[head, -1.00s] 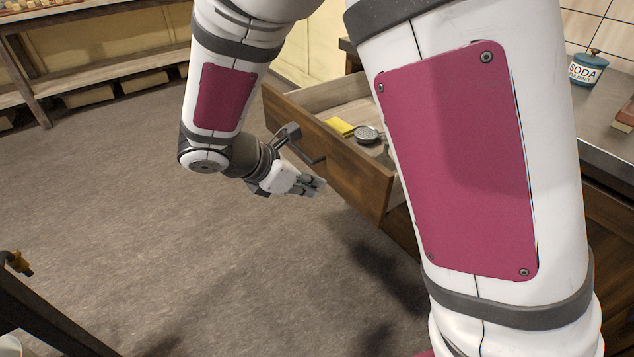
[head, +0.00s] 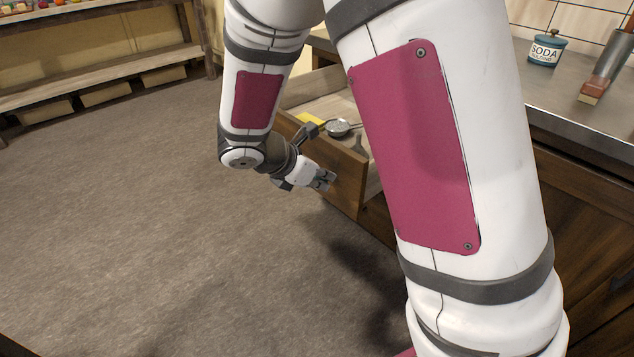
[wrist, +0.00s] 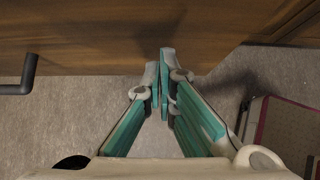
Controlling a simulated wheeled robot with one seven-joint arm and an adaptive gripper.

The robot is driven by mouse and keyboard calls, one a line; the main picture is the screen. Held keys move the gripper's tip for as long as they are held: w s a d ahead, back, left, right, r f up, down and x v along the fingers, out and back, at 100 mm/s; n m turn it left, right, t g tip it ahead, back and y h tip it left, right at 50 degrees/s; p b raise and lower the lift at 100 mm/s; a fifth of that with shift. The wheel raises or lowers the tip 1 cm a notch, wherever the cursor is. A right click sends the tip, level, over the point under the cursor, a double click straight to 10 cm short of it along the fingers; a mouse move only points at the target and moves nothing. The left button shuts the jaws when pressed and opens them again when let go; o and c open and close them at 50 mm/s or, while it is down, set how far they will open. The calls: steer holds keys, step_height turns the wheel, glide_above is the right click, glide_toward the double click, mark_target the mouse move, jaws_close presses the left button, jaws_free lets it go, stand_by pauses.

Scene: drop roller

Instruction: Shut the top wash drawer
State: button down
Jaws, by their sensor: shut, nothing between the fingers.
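The wooden drawer (head: 347,183) stands pulled out from the counter in the head view, with a yellow item (head: 311,118) and a metal strainer-like thing (head: 338,127) inside. My gripper (head: 327,181) is at the drawer's front face, fingers shut and empty. In the wrist view, the closed fingertips (wrist: 163,60) point at the brown drawer front (wrist: 150,35) and seem to touch or nearly touch it. A dark bar handle (wrist: 28,75) is left of the fingers, apart from them. My arm hides part of the drawer in the head view.
A metal-topped counter (head: 560,95) is at the right, with a blue soda jar (head: 546,48) and a brush (head: 606,68) on it. A wooden shelf (head: 100,70) stands at the back left. The grey floor (head: 130,230) at left is clear.

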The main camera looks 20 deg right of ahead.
steer(key=w+d+p, duration=0.2)
steer(key=w+d, duration=0.1)
steer(key=d, duration=0.8)
steer(key=w+d+p, duration=0.2)
steer(key=w+d, duration=0.2)
steer(key=d, duration=0.7)
steer(key=w+d+p, duration=0.3)
steer(key=d, duration=0.8)
steer(key=shift+w+d, duration=0.15)
steer(key=shift+w, duration=0.2)
steer(key=shift+d+r, duration=0.1)
